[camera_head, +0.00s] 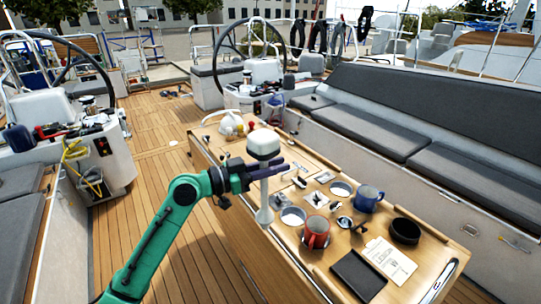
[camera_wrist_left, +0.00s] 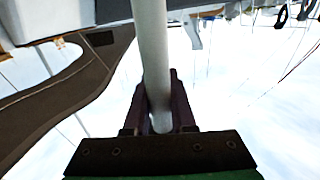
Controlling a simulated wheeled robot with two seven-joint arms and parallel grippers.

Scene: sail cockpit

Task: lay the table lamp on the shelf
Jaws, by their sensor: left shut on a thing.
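The table lamp has a white rounded shade (camera_head: 264,143) and a pale slim stem. My left gripper (camera_head: 272,171) is shut around its stem, just below the shade, and holds it nearly upright over the near left side of the wooden table. The flared lower end (camera_head: 265,217) shows in front of the tabletop; I cannot tell whether it touches it. In the left wrist view the stem (camera_wrist_left: 151,45) runs between the dark fingers (camera_wrist_left: 158,98). My right gripper is not in view. I cannot make out which surface is the shelf.
The wooden table (camera_head: 335,269) carries a red mug (camera_head: 316,232), a blue mug (camera_head: 368,198), a black bowl (camera_head: 404,231), a dark notebook (camera_head: 358,276) and papers (camera_head: 390,261). A grey-cushioned bench (camera_head: 370,133) lines the right.

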